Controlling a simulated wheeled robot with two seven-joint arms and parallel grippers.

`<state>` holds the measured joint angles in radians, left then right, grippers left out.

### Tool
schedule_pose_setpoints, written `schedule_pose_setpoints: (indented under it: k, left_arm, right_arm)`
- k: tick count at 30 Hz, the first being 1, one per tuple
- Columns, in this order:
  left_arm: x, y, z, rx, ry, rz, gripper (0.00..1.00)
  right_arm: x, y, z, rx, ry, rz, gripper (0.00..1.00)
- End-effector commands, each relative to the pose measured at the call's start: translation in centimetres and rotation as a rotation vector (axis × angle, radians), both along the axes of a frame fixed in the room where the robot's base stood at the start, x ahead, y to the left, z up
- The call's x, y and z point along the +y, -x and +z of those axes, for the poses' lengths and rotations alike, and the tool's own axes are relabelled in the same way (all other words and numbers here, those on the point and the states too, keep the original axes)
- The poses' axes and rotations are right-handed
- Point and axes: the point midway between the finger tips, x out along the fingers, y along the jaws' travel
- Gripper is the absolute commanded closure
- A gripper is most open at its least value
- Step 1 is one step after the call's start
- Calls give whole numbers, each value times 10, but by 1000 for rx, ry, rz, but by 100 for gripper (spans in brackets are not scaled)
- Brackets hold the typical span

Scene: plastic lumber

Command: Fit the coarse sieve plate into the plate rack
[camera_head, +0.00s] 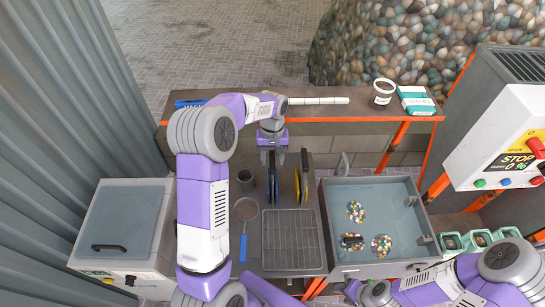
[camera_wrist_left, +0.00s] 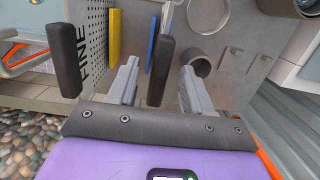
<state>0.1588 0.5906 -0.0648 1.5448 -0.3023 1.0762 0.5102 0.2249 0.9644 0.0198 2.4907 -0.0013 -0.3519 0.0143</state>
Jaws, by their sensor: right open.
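My left gripper (camera_head: 272,156) points down over the upright sieve plates on the workbench. In the left wrist view its two fingers stand apart, one on each side of a black handle (camera_wrist_left: 160,75) near a blue plate edge (camera_wrist_left: 152,42); a gap shows on both sides. A perforated plate marked "FINE" (camera_wrist_left: 97,30) with a black handle (camera_wrist_left: 64,60) stands to the left, beside a yellow edge (camera_wrist_left: 114,38). In the head view a yellow-edged plate (camera_head: 297,185) stands right of the gripper. No coarse marking is readable. My right gripper (camera_head: 357,291) is low in the head view, partly hidden.
A wire grid (camera_head: 292,258) lies in front of the plates. A dark cup (camera_head: 245,179) and a round blue-handled strainer (camera_head: 246,210) are to the left. A blue-grey tray (camera_head: 395,195) holds coloured pellets at right. A back shelf (camera_head: 340,113) carries a tub and a box.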

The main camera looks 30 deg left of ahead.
Motion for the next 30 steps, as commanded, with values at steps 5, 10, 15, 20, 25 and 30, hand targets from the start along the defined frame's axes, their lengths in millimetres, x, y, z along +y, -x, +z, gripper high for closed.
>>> schedule_pose_setpoints:
  k: [5,10,15,20,25,30]
  left_arm:
    - [0,0,0,0,0,0,50]
    - [0,-1,5,-1,-1,0,50]
    - [2,-4,30,-3,-1,0,50]
    - [4,-7,57,-4,-1,0,50]
    - [5,-8,73,-1,-1,1,50]
    - [5,-8,75,0,0,1,50]
  right_arm:
    - [0,0,0,0,0,0,57]
    - [0,0,0,0,0,0,57]
    - [0,0,0,0,0,0,57]
    - [0,0,0,0,0,0,57]
    - [0,0,1,0,0,0,57]
    - [0,0,1,0,0,0,57]
